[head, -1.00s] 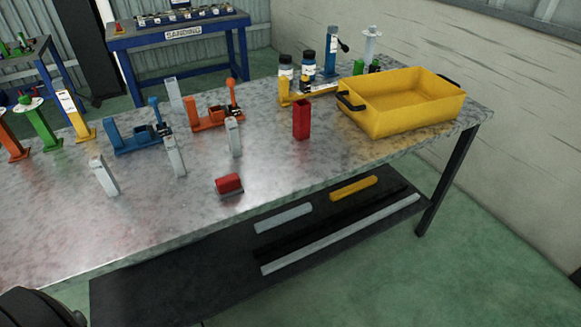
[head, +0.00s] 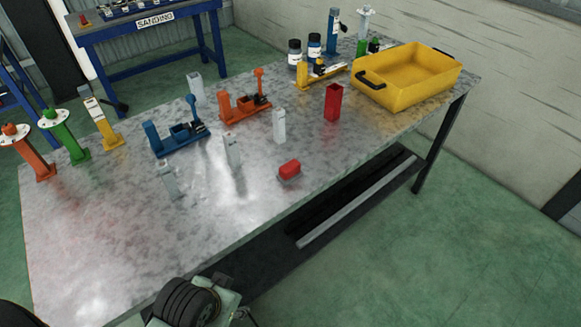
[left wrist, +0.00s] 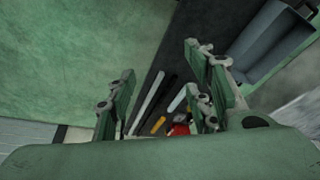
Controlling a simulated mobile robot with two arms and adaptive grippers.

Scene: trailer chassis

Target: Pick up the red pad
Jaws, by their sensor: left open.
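The red pad (head: 289,169) is a small red block on a grey base. It lies on the metal table near its front edge, right of the middle in the head view. Part of my left arm shows at the bottom of the head view, in front of the table edge and apart from the pad; its fingertips cannot be made out there. In the left wrist view my left gripper (left wrist: 160,80) has its fingers spread with nothing between them. A partly hidden red thing (left wrist: 180,130) shows beyond the fingers; I cannot tell whether it is the pad. My right gripper is not in view.
The metal table (head: 90,235) holds a red open box (head: 333,103), a yellow bin (head: 405,85), and several grey upright holders, such as one near the pad (head: 279,125). Orange (head: 240,108) and blue fixtures (head: 178,140) stand behind. The left front of the table is clear.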

